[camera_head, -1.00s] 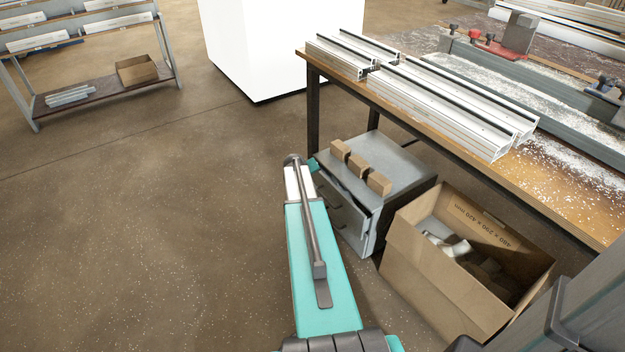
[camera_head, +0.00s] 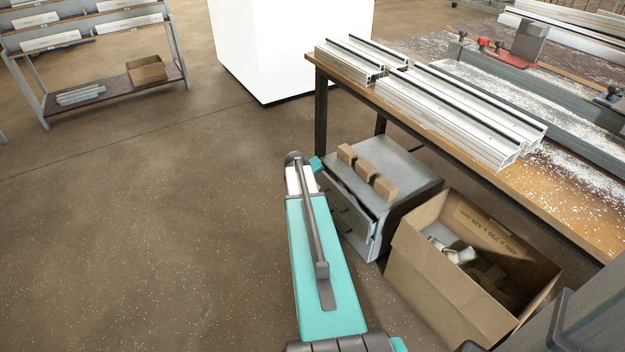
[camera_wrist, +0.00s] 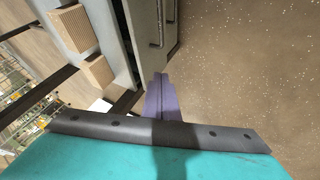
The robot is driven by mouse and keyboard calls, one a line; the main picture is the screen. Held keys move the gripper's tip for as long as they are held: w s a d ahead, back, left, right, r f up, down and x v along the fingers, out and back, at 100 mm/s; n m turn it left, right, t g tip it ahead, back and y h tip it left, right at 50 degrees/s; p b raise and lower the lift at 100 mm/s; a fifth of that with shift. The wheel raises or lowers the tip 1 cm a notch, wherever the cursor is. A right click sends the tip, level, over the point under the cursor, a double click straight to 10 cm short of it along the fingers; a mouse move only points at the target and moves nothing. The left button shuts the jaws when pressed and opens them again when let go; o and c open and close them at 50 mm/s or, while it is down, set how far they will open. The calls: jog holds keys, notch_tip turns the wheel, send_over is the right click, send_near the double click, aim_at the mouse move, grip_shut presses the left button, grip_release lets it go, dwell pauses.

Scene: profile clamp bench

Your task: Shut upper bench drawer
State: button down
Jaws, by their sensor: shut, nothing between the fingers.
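The grey drawer cabinet (camera_head: 412,168) stands on the floor under the bench. Its upper drawer (camera_head: 346,208) sticks out a little, with a dark gap behind its front. In the wrist view the drawer front (camera_wrist: 145,38) carries a bar handle (camera_wrist: 157,30), and the dark gap runs along its left side. My gripper (camera_wrist: 159,82) shows there as purple fingers, shut and empty, close to the end of the drawer front. I cannot tell whether they touch it. In the head view my arm hides the fingers and part of the drawer fronts.
Several wooden blocks (camera_head: 366,171) lie on the cabinet top. An open cardboard box (camera_head: 433,272) stands close to the cabinet's right. The workbench (camera_head: 480,165) with aluminium profiles (camera_head: 450,112) overhangs the cabinet. The floor to the left is clear up to a shelf rack (camera_head: 110,88).

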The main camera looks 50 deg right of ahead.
jog(key=c, duration=1.9)
grip_release()
jog(key=shift+o, duration=0.3)
jog(key=shift+w+d+r, duration=0.15)
jog(key=shift+w, duration=0.1)
jog(key=w+r+n+t+h, duration=0.2)
jog(key=w+r+n+t, duration=0.3)
jog(key=w+r+n, duration=0.15)
jog(key=s+a+f+n+t+b, duration=0.2)
jog(key=s+f+n+t+b, duration=0.2)
jog(key=s+b, duration=0.15)
jog(key=s+a+f+n+t+b, duration=0.3)
jog(key=s+f+n+b, duration=0.15)
jog(key=s, duration=0.25)
jog(key=s+d+f+m+g+h+b, duration=0.1)
jog(key=s+d+f+m+h+b, duration=0.1)
jog(key=s+f+b, duration=0.4)
jog(key=s+f, duration=0.5)
jog(key=f, duration=0.1)
jog(key=shift+s+g, duration=0.3)
jog(key=shift+g, duration=0.1)
jog(key=shift+w+f, duration=0.1)
jog(key=shift+f, duration=0.05)
